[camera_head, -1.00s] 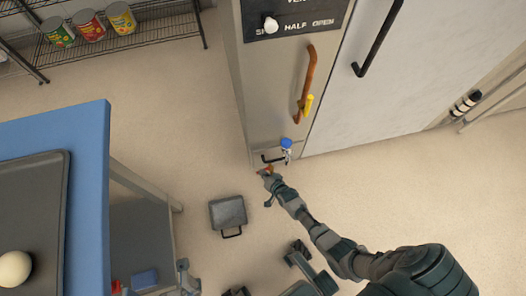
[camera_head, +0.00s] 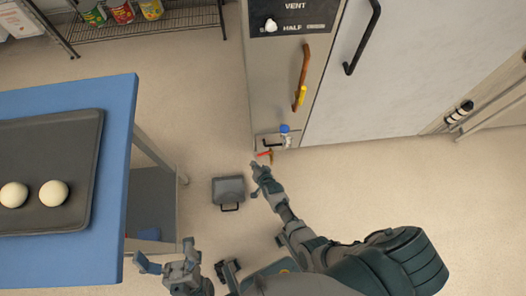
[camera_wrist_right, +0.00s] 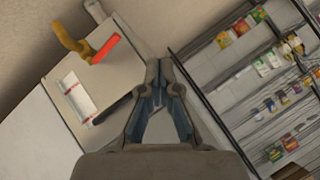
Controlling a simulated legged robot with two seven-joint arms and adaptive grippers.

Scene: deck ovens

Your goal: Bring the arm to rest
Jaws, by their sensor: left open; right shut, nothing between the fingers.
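My right gripper (camera_head: 256,168) is shut and empty, in front of the lower corner of the tall oven cabinet (camera_head: 275,90). It shows centred in the right wrist view (camera_wrist_right: 159,72), fingertips together. A small red-tipped lever (camera_head: 264,154) is on the cabinet front just beyond it and looks apart from it; the red part also shows in the right wrist view (camera_wrist_right: 106,48). My left gripper (camera_head: 166,264) is open and empty at the lower left, beside the blue table.
The blue table (camera_head: 118,165) at left holds a dark tray (camera_head: 90,125) with two pale dough balls (camera_head: 54,193). A grey box with a handle (camera_head: 228,189) lies on the floor. A wire shelf (camera_head: 185,20) with cans stands at the back. Floor at right is clear.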

